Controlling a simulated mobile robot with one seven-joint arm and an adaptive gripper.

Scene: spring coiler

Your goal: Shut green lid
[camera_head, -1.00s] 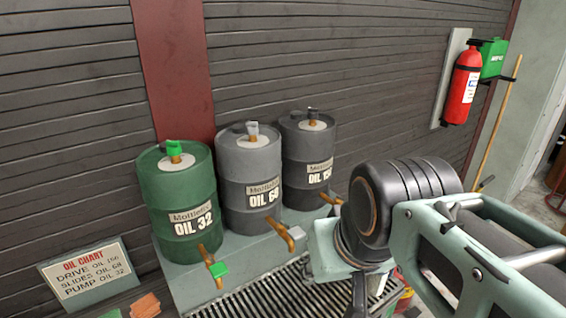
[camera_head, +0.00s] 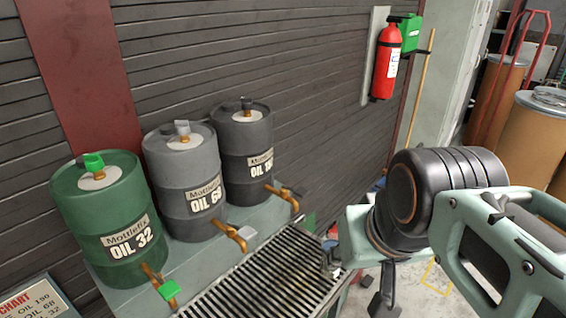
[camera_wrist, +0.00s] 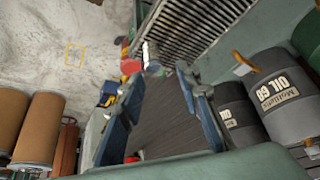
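A green drum marked OIL 32 (camera_head: 105,215) stands at the left in the head view. A small green lid (camera_head: 93,161) sits at the filler on its top and seems tipped up, though it is too small to be sure. A green tap handle (camera_head: 170,289) is on the drum's front spout. My gripper (camera_head: 356,280) is to the right, well apart from this drum, pointing down beside the grating. In the wrist view my gripper (camera_wrist: 158,82) has its two fingers spread, with nothing between them. The green lid is not in the wrist view.
Two grey drums, OIL 68 (camera_head: 187,185) and a darker one (camera_head: 243,145), stand beside the green drum. A slatted grating (camera_head: 250,280) lies in front. A fire extinguisher (camera_head: 387,62) and green box (camera_head: 411,33) hang on the wall. Brown barrels (camera_head: 540,135) stand right.

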